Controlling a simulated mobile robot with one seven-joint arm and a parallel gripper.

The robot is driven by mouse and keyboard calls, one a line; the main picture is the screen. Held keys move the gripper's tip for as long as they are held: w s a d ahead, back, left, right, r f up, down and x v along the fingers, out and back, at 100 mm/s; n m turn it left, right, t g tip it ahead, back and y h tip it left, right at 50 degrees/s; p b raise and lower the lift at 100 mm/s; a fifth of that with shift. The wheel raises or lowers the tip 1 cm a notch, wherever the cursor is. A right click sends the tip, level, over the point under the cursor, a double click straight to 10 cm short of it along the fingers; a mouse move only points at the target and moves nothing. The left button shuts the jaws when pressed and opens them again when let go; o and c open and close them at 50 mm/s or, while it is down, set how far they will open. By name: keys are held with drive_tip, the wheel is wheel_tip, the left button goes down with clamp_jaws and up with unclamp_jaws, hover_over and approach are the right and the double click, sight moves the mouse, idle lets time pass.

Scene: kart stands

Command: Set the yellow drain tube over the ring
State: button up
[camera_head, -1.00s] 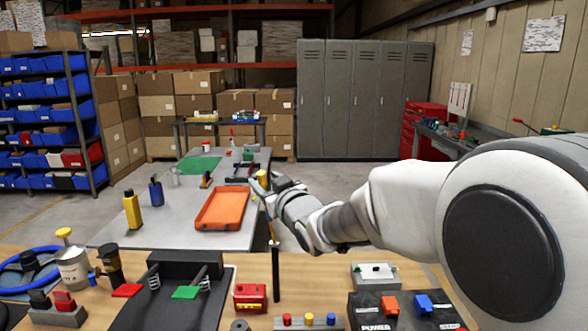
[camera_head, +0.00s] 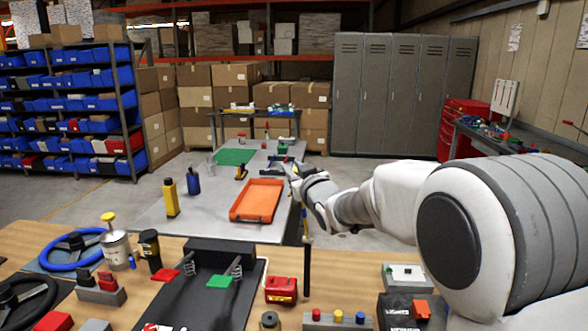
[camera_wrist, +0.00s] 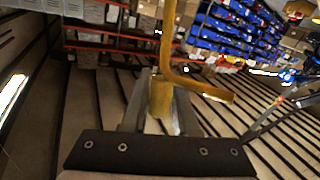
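My gripper (camera_wrist: 161,106) is shut on the yellow drain tube (camera_wrist: 163,50) by a short, thick yellow piece between the two fingers. In the wrist view the tube has a long straight part and a bent arm pointing right. In the head view my gripper (camera_head: 292,173) is stretched out over the far grey table, and most of the tube is hard to make out. A dark upright rod (camera_head: 307,271) with a thin yellow part above it stands below the gripper; I cannot tell if they are joined. I cannot pick out the ring with certainty; a small dark round piece (camera_head: 269,321) is at the front edge.
The wooden bench (camera_head: 195,240) in front bears a black pedal stand (camera_head: 222,246), a red box (camera_head: 281,290), a can with a yellow cap (camera_head: 115,248) and blue and black wheels. The grey table (camera_head: 215,224) holds an orange tray (camera_head: 257,201) and bottles.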

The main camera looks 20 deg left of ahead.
clamp_jaws()
idle(1.1)
